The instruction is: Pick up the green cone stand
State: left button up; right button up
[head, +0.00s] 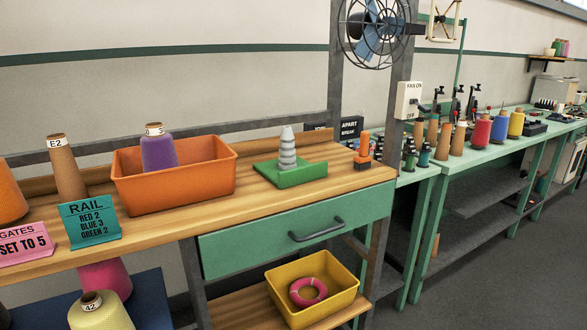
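The green cone stand (290,173) is a flat green base with a grey and white ringed cone (287,148) standing upright on it. It rests on the wooden bench top (215,208), towards the right end, above the green drawer (270,240). Neither of my grippers shows in the head view.
An orange bin (200,192) with a purple cone stands left of the stand. A small orange and dark item (363,153) stands to its right. A grey post (398,95) with a fan (372,30) rises behind. Open floor (480,270) lies at right.

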aim_at(289, 151)
jog(key=i+l+u, duration=0.2)
jog(key=l, duration=0.3)
jog(key=i+l+u, duration=0.2)
jog(key=l, duration=0.3)
jog(key=l+u, duration=0.15)
jog(key=l, duration=0.35)
jog(key=i+l+u, duration=0.2)
jog(key=l, duration=0.4)
jog(key=k+j, duration=0.05)
